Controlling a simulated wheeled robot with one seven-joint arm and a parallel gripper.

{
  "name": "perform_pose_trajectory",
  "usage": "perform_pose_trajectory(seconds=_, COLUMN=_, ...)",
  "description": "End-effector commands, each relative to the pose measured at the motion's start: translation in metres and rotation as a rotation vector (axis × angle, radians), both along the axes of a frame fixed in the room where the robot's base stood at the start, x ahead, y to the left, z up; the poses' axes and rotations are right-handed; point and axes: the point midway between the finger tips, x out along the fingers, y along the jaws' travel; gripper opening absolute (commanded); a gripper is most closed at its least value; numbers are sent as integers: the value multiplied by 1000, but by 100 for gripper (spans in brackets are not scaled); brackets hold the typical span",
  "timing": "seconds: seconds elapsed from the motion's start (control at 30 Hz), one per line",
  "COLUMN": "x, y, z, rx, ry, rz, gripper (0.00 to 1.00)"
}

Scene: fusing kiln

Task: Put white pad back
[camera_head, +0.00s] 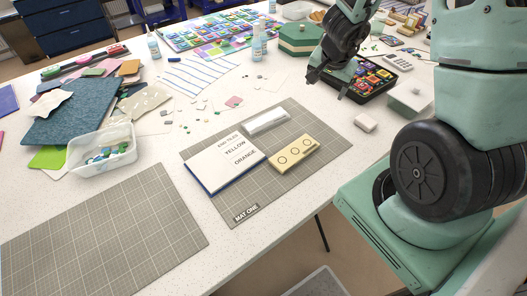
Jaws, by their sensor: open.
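A small white block-like pad (365,122) lies on the speckled table just right of the grey cutting mat (318,137). A longer white piece (267,121) lies on the mat's upper part; I cannot tell which of the two is the task's white pad. A white board (225,161) with blue edges and the words END TILES, YELLOW, ORANGE lies on the mat. Beside it is a cream block (294,153) with three rings. My gripper (328,87) is open and empty above the table, up and left of the small white pad and apart from it.
A dark tray of colourful pieces (390,85) is close behind my gripper. A green lidded box (300,40) stands further back. A clear tub of glass pieces (100,150) and sheets lie at left. A second grid mat (100,235) is bare.

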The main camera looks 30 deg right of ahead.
Motion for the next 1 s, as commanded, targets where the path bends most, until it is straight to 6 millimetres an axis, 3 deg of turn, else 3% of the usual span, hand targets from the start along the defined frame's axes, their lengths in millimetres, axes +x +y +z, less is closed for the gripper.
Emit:
perform_pose_trajectory(seconds=0.03, x=16, y=49, z=15, rx=38, ry=-35, rz=158, gripper=81)
perform_pose_trajectory(seconds=0.1, x=23, y=116, z=33, rx=96, ry=-57, rz=376, gripper=81)
perform_pose_trajectory(seconds=0.17, x=16, y=173, z=47, rx=142, ry=-57, rz=565, gripper=81)
perform_pose_trajectory(seconds=0.2, x=5, y=210, z=57, rx=166, ry=-47, rz=698, gripper=81)
perform_pose_trajectory(seconds=0.27, x=-22, y=260, z=70, rx=191, ry=-14, rz=900, gripper=81)
perform_pose_trajectory(seconds=0.3, x=-45, y=288, z=78, rx=199, ry=19, rz=1037, gripper=81)
perform_pose_trajectory(seconds=0.4, x=-110, y=336, z=94, rx=166, ry=131, rz=1361, gripper=81)
perform_pose_trajectory(seconds=0.5, x=-161, y=349, z=102, rx=82, ry=239, rz=1589, gripper=81)
perform_pose_trajectory(seconds=0.6, x=-189, y=347, z=107, rx=-1, ry=313, rz=1720, gripper=81)
perform_pose_trajectory(seconds=0.73, x=-202, y=344, z=110, rx=-56, ry=354, rz=1785, gripper=81)
perform_pose_trajectory(seconds=1.0, x=-202, y=343, z=110, rx=-60, ry=358, rz=1788, gripper=81)
